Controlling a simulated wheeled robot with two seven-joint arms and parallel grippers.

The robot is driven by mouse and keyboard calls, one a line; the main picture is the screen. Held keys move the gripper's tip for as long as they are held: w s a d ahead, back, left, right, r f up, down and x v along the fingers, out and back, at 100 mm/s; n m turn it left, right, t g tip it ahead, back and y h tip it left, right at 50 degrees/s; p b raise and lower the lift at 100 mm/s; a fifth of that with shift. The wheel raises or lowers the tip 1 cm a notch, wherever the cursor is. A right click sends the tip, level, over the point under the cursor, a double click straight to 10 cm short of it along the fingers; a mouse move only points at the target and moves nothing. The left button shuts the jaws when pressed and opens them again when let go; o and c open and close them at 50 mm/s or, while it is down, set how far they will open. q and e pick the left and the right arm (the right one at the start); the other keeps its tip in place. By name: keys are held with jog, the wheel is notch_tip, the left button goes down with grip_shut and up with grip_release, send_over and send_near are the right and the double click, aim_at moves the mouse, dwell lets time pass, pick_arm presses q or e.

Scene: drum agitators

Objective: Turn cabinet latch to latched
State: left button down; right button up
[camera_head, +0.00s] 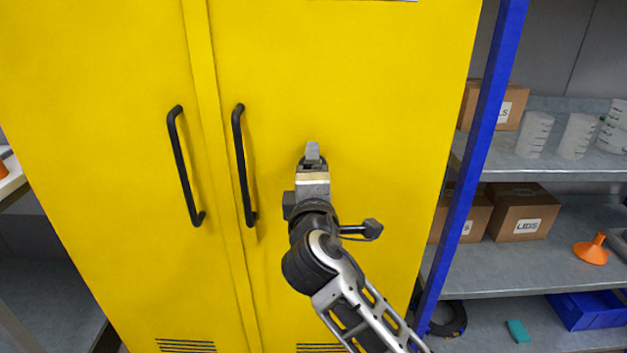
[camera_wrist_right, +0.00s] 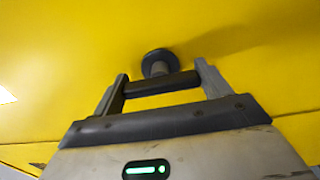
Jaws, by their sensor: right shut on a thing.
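The yellow cabinet (camera_head: 350,90) fills the middle of the head view, with two doors and two black bar handles, left (camera_head: 184,165) and right (camera_head: 243,165). My right gripper (camera_head: 312,158) is at the right door, to the right of the right handle. In the right wrist view the latch (camera_wrist_right: 160,84) is a dark bar on a round dark base fixed to the yellow door. My right gripper (camera_wrist_right: 160,88) has its two grey fingers at the bar's two ends and is shut on it. In the head view the gripper mostly hides the latch. My left gripper is not in view.
A blue post (camera_head: 480,150) stands right of the cabinet. Behind it, grey shelves (camera_head: 550,275) hold cardboard boxes (camera_head: 522,211), clear beakers (camera_head: 535,135), an orange funnel (camera_head: 591,249) and a blue bin (camera_head: 588,311). Another shelf stands at the left edge.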

jog(key=shift+m, duration=0.3)
jog(key=o, duration=1)
jog(key=shift+s, duration=0.1)
